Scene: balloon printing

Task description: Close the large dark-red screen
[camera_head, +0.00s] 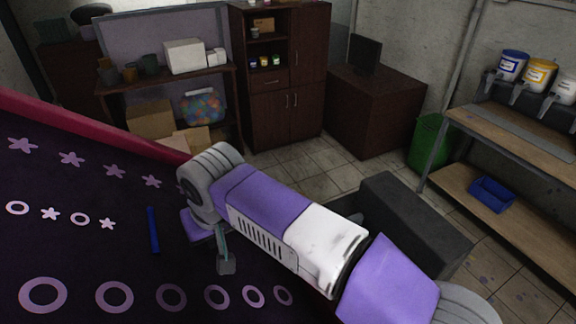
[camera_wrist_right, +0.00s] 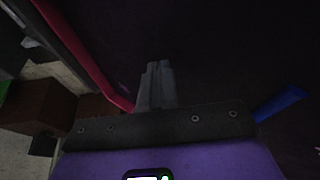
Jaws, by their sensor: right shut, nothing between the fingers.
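The large screen (camera_head: 60,245) fills the lower left of the head view. Its dark panel carries pale purple stars and rings, and a dark-red frame bar (camera_head: 75,120) runs along its upper edge. A blue strip (camera_head: 153,230) stands on the panel, left of my right gripper (camera_head: 226,266). That gripper is shut and empty, in front of the panel; I cannot tell whether it touches it. In the right wrist view the closed fingers (camera_wrist_right: 155,84) point at the dark panel, with the red bar (camera_wrist_right: 85,60) to the left and the blue strip (camera_wrist_right: 280,104) to the right.
Behind are a shelf with boxes (camera_head: 185,56), a dark wooden cabinet (camera_head: 285,105) and a desk with a monitor (camera_head: 365,54). At right, a workbench (camera_head: 520,140) holds paint buckets (camera_head: 540,74), with a blue bin (camera_head: 492,194) below. Tiled floor (camera_head: 310,185) lies between.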

